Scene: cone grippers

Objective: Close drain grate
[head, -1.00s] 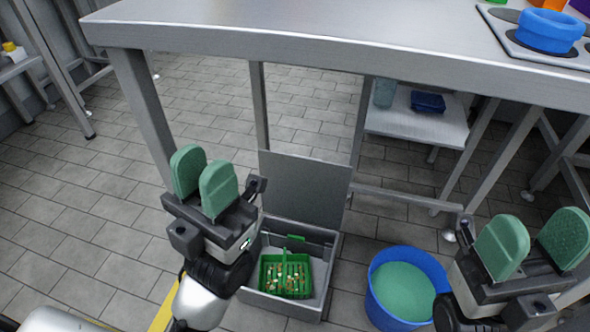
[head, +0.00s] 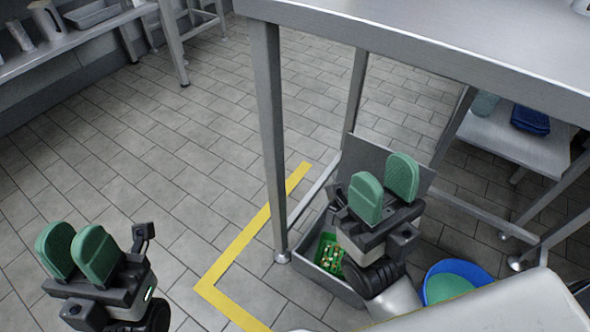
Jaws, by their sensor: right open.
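The drain grate is a flat grey panel (head: 378,157) standing raised, leaning back, at the far edge of a grey drain box (head: 329,282) set at the floor. A green basket (head: 328,250) with small bits in it sits inside the box. My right gripper (head: 385,188), with green pads, is open and empty; in the picture it overlaps the box and the lower part of the panel, and I cannot tell whether it touches either. My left gripper (head: 77,253) is open and empty over the floor at the lower left, well away from the grate.
A steel table leg (head: 268,140) stands just left of the drain box, under the table top (head: 450,40). A blue bucket (head: 462,268) with green contents stands right of the box. Yellow tape (head: 240,240) marks the floor. Open floor lies to the left.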

